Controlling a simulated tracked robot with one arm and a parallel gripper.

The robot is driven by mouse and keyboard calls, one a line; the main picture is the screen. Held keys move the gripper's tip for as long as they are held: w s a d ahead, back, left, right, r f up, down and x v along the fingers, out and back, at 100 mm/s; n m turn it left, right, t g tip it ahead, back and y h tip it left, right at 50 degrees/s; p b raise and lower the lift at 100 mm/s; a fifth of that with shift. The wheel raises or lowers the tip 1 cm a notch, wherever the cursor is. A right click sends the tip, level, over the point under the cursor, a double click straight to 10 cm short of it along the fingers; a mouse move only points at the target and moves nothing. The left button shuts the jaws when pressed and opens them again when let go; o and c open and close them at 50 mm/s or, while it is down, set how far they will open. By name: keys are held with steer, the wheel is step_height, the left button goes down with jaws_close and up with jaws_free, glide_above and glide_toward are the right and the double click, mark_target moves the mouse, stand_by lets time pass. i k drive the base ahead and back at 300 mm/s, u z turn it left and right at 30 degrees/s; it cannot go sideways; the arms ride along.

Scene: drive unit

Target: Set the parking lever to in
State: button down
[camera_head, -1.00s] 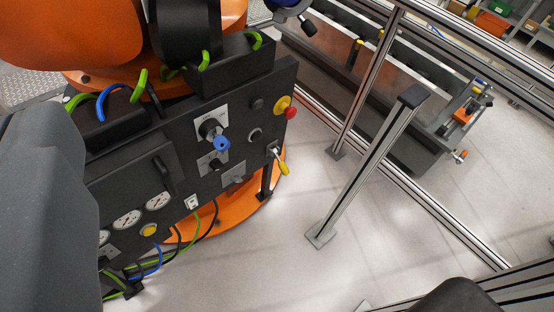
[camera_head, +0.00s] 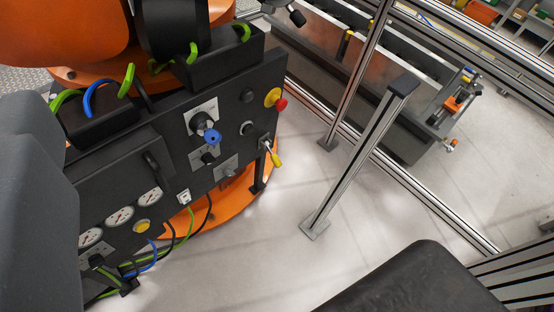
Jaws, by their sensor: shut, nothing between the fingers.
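A dark control panel (camera_head: 243,84) on the orange machine fills the left half of the view. A small lever (camera_head: 272,152) with a metal shaft and a yellow tip sticks out near the panel's right edge. Its tip points down and to the right. It looks like the parking lever, but no label is readable, so I cannot tell its setting. The jaws of my gripper do not show. Large dark parts, probably my own arm, cover the left edge and the bottom right.
Near the lever are a red button on a yellow base (camera_head: 276,99), a blue knob (camera_head: 211,137) and a black handle (camera_head: 157,168). Gauges (camera_head: 120,217) and cables sit lower left. A metal post (camera_head: 358,155) stands right of the panel, with open floor between.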

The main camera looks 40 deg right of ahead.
mark_target(276, 160)
steer(key=u, duration=1.1)
steer(key=k, duration=1.2)
steer(key=z, duration=0.8)
steer(key=i, duration=1.25)
steer(key=u, duration=0.05)
